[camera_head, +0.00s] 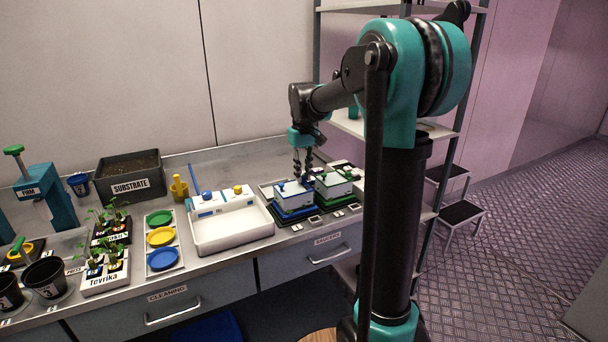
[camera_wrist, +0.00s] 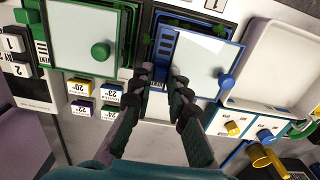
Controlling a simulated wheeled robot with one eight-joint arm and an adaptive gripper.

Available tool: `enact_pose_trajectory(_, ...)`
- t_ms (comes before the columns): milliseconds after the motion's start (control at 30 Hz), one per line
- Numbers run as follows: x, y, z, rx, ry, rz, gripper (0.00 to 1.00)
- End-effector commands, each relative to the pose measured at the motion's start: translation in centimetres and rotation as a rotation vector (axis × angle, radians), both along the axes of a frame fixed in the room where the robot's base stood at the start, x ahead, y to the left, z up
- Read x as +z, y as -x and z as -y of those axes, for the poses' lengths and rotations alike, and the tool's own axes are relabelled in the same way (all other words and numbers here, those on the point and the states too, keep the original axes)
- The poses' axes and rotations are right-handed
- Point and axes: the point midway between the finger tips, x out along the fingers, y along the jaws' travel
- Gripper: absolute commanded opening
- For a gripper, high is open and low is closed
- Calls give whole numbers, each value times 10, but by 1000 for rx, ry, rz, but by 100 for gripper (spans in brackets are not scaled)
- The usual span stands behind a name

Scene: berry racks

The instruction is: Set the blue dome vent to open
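The blue dome (camera_head: 293,194) is a clear-topped box on a blue base in the head view, left of the green dome (camera_head: 332,185). In the wrist view, the blue dome (camera_wrist: 198,62) has a round blue knob (camera_wrist: 226,81) near its right edge and a dark slatted blue vent strip (camera_wrist: 166,48) along its left side. I cannot tell the vent's setting. My gripper (camera_wrist: 162,82) is open and empty, its fingertips apart over the blue dome's lower left corner. In the head view my gripper (camera_head: 303,172) hangs pointing down above the domes; contact is unclear.
The green dome with its green knob (camera_wrist: 100,51) stands close on the left in the wrist view. A white tray (camera_head: 232,232) stands left of the domes in the head view. Coloured label blocks (camera_wrist: 109,97) lie below the green dome in the wrist view.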

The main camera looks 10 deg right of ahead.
Motion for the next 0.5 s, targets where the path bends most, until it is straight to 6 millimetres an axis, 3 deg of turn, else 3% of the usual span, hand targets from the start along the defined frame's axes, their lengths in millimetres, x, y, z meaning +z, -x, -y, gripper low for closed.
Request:
enact_pose_trajectory(133, 0, 0, 0, 0, 0, 0, 34)
enact_pose_trajectory(500, 6, 0, 0, 0, 0, 0, 34)
